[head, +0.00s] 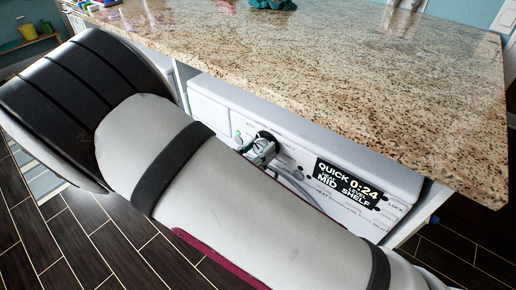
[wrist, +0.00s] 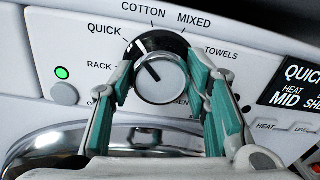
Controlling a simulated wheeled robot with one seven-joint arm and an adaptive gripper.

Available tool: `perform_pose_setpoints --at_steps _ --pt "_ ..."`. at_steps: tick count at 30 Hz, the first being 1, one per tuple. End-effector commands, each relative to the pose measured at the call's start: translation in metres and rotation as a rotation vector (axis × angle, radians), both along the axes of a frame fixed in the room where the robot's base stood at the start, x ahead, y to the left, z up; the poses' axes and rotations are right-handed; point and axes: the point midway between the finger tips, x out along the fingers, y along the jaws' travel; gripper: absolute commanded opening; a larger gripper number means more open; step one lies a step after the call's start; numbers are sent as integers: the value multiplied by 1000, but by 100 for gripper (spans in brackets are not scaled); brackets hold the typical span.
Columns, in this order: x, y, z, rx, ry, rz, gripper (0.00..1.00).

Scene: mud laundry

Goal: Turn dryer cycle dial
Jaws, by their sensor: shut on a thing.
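The dryer cycle dial (wrist: 164,88) is a silver knob with a dark collar in the wrist view. Its dark pointer line is tilted up and left, toward the QUICK side. COTTON, MIXED and TOWELS are marked above and right of it, and RACK at left. My gripper (wrist: 160,66) has its teal-padded fingers on the left and right sides of the dial, shut on it. In the head view my gripper (head: 260,150) is at the dryer panel (head: 222,112), with my arm covering much of the front. The display (head: 348,183) reads QUICK 0:24, MID, SHELF.
A granite countertop (head: 380,75) overhangs the dryer closely above the panel. A green-lit button (wrist: 63,74) is left of the dial, and small buttons (wrist: 266,127) lie under the display. Teal cloth (head: 272,4) lies on the counter. Dark tiled floor is at left.

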Motion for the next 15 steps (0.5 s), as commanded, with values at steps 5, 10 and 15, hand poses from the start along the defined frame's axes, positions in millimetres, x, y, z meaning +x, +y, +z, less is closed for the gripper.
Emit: perform_pose_setpoints --at_steps 5,10,15 --pt "0 0 0 -133 104 -1 15" --pt "0 1 0 -259 203 1 15" --pt "1 1 -1 -387 303 0 15"
